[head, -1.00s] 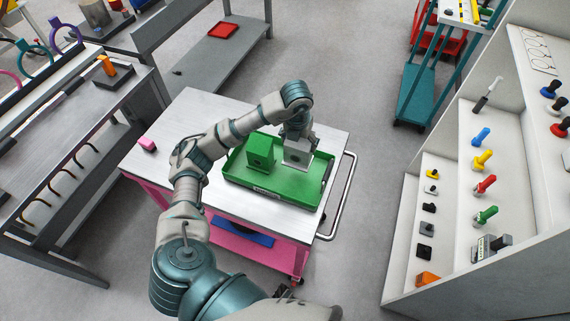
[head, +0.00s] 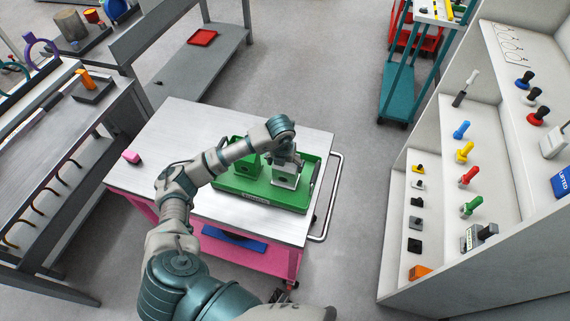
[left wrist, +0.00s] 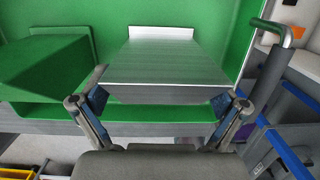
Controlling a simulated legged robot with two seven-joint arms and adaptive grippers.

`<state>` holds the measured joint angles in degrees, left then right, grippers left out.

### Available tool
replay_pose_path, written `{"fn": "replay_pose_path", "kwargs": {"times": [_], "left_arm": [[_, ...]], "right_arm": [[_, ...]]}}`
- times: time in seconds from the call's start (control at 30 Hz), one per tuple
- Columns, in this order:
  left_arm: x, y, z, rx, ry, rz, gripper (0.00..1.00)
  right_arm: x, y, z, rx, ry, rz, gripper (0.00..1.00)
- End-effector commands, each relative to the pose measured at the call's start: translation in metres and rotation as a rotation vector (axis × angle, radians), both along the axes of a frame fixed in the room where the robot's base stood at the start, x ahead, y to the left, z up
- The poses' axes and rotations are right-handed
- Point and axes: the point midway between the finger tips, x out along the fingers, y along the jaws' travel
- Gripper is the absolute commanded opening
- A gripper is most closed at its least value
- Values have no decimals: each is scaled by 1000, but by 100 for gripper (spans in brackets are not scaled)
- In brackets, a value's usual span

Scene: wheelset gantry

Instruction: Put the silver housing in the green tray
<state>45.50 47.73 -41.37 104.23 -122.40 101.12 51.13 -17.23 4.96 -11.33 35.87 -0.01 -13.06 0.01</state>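The silver housing (head: 286,179) is a pale metal block on a plate, over the right part of the green tray (head: 262,199). My left gripper (head: 287,157) reaches down onto it from above. In the left wrist view the housing (left wrist: 160,65) sits between the two fingers of my left gripper (left wrist: 160,104), whose blue pads meet its sides. The housing is inside the tray's outline, low down; I cannot tell whether its base touches the tray floor. My right gripper is not in view.
A green housing (head: 245,174) stands in the tray to the left, also in the wrist view (left wrist: 45,75). A pink block (head: 131,157) lies on the cart top (head: 170,135). A metal cart handle (head: 331,200) is at the right. A shelf of knobs (head: 470,180) stands farther right.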

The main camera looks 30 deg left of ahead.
Motion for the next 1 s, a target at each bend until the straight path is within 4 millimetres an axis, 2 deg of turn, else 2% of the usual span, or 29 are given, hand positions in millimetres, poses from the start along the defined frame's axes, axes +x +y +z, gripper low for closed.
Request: {"fn": "replay_pose_path", "kwargs": {"times": [0.2, 0.37, 0.47, 0.8, 1.0], "left_arm": [[0, -3, 1, 2, 0, -1, 100], [0, -2, 7, 2, -2, -1, 100], [-2, -1, 22, 1, -4, -2, 100], [-13, -2, 95, -1, -4, -1, 100], [-16, -2, 117, 0, -1, -1, 100]], "right_arm": [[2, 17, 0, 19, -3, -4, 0], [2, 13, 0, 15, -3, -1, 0], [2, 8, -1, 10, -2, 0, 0], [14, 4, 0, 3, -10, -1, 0], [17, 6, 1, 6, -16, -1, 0]]}}
